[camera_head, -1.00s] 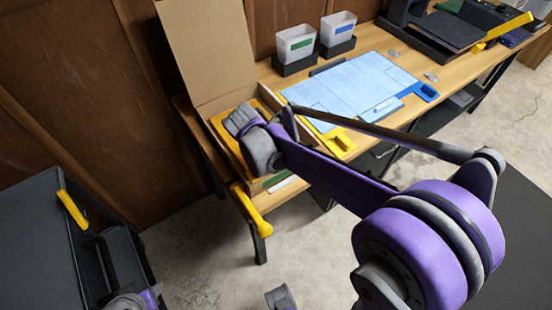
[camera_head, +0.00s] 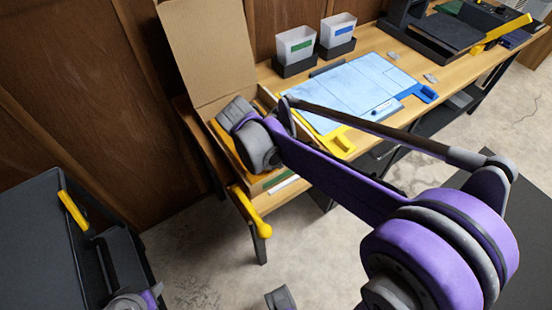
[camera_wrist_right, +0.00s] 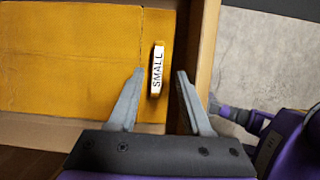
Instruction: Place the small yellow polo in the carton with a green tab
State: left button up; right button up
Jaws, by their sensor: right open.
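The yellow polo (camera_wrist_right: 70,60) lies flat and folded inside the carton, with a white SMALL label at its right edge. The open brown carton (camera_head: 207,62) stands at the table's left end with its flap raised; its right wall (camera_wrist_right: 207,50) shows in the right wrist view. A small green patch (camera_head: 273,181) shows low on the carton's front. My right gripper (camera_wrist_right: 160,74) is open over the polo's edge, its fingertips either side of the label in the picture. Whether they touch the cloth I cannot tell. In the head view my wrist hides much of the carton's inside.
A light-blue folding board (camera_head: 350,85) with yellow and blue handles lies right of the carton. Two white bins, one green-labelled (camera_head: 296,46) and one blue-labelled (camera_head: 338,30), stand behind it. A yellow handle (camera_head: 263,226) sticks out below the table's front edge.

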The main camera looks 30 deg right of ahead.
jog(key=v, duration=0.8)
jog(key=s+a+f+m+t+y, duration=0.1)
jog(key=s+f+m, duration=0.3)
jog(key=s+m, duration=0.4)
jog(key=s+a+f+m+t+y, duration=0.1)
jog(key=s+f+m+t+y, duration=0.2)
jog(key=s+f+m, duration=0.2)
jog(key=s+m+p, duration=0.1)
jog(key=s+m, duration=0.2)
jog(key=m, duration=0.2)
jog(key=shift+a+f+m+t, duration=0.25)
jog(key=shift+a+m+t, duration=0.05)
jog(key=shift+a+m, duration=0.1)
